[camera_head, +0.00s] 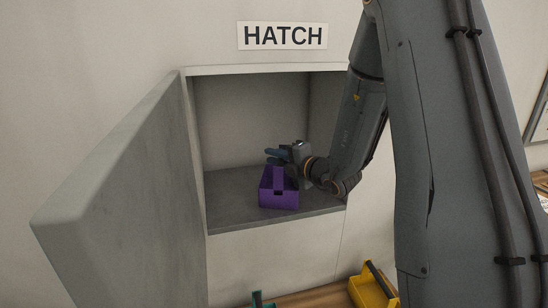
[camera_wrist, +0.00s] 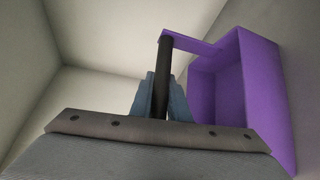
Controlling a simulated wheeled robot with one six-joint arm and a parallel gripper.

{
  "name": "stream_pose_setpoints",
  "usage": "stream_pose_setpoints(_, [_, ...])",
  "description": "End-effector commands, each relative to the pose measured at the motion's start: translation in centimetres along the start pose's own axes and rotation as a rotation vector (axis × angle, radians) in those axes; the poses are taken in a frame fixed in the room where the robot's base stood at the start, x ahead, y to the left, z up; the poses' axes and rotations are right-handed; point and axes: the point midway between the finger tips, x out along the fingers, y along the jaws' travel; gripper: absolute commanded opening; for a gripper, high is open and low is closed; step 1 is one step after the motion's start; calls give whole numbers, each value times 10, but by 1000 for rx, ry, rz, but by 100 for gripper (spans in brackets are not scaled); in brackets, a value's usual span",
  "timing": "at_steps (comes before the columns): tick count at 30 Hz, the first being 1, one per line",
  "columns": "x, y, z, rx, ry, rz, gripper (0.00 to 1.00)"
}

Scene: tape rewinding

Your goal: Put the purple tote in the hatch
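The purple tote (camera_head: 279,199) is inside the hatch (camera_head: 232,205), near the front edge of its grey floor. It looks upright, and I cannot tell whether its base touches the floor. My gripper (camera_head: 282,155) reaches into the hatch from the right, just behind and above the tote. In the wrist view the tote (camera_wrist: 262,95) fills the right side, and its dark handle bar (camera_wrist: 163,65) runs between the blue-grey fingers of my gripper (camera_wrist: 160,95). The fingers lie close on both sides of the bar and appear shut on it.
The hatch door (camera_head: 135,190) stands wide open on the left. A yellow tote (camera_head: 372,287) with a dark handle and part of a teal object (camera_head: 262,300) are on a wooden surface below. The hatch floor left of the purple tote is clear.

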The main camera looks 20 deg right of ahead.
Motion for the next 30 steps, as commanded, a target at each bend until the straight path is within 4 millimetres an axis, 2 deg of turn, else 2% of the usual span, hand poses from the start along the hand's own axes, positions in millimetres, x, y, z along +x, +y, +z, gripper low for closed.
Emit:
stream_pose_setpoints(1, [0, 0, 0, 0, 0, -1, 23])
stream_pose_setpoints(3, [0, 0, 0, 0, 0, -1, 34])
stream_pose_setpoints(15, [-3, 4, 1, 0, -1, -1, 34])
stream_pose_setpoints(20, [-28, 2, 2, -1, -4, -1, 34])
stream_pose_setpoints(30, [-96, 2, 1, 0, -4, -1, 34])
